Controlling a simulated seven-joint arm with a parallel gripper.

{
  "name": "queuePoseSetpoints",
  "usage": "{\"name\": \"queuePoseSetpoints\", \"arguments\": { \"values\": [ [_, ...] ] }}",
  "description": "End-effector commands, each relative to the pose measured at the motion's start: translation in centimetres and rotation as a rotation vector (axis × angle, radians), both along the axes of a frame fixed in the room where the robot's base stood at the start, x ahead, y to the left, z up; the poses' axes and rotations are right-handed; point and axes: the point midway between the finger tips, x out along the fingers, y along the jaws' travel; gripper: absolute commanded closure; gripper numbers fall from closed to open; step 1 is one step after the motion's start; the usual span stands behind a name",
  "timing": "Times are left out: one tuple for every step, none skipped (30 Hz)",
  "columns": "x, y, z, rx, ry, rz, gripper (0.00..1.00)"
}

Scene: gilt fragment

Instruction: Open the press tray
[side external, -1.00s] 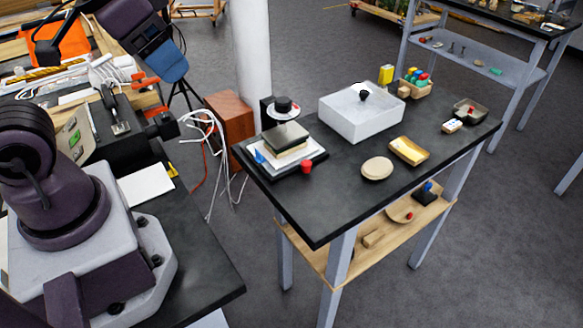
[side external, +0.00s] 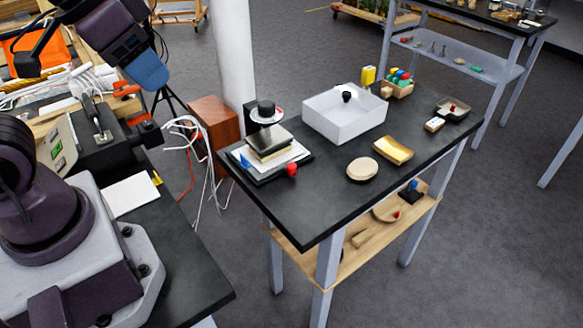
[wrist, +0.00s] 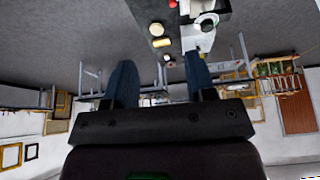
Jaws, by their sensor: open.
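A flat black press tray (side external: 301,163) lies at the left end of the dark table in the side view. White sheets (side external: 296,153) and a dark-topped block (side external: 269,141) are stacked on it. A red knob (side external: 292,169) sits at its front edge and a small blue piece (side external: 245,161) at its left. Whether the knob is fixed to the tray, I cannot tell. My gripper (side external: 147,72) is in the air at upper left, apart from the tray. In the wrist view my gripper (wrist: 160,60) is open and empty, its two blue fingers wide apart.
A white box (side external: 344,125) with a black knob stands right of the tray. A black round weight (side external: 266,110) is behind the stack.

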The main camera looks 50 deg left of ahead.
Motion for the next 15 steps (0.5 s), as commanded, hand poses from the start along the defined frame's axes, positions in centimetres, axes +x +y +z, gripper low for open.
{"name": "queuePoseSetpoints", "arguments": {
  "values": [
    [0.3,-0.5,-1.0,0.002,0.051,-0.022,0.49],
    [0.6,-0.7,-1.4,0.004,0.078,-0.035,0.49],
    [1.1,-1.1,-2.0,0.009,0.116,-0.054,0.49],
    [1.6,-1.4,-2.4,0.017,0.143,-0.071,0.49],
    [2.1,-1.7,-2.8,0.029,0.171,-0.089,0.49],
    [2.7,-2.0,-3.4,0.045,0.209,-0.113,0.49],
    [3.2,-2.3,-3.8,0.06,0.237,-0.131,0.49],
    [3.8,-2.5,-4.2,0.078,0.262,-0.152,0.49],
    [4.4,-2.9,-4.8,0.101,0.3,-0.181,0.49],
    [5.0,-3.1,-5.3,0.122,0.327,-0.204,0.49],
    [5.5,-3.4,-5.7,0.141,0.352,-0.227,0.49],
    [6.2,-3.7,-6.4,0.172,0.386,-0.261,0.49],
    [6.7,-3.9,-6.9,0.194,0.411,-0.285,0.49],
    [7.2,-4.2,-7.5,0.219,0.437,-0.312,0.49],
    [7.9,-4.5,-8.3,0.25,0.47,-0.348,0.49]
  ]
}}
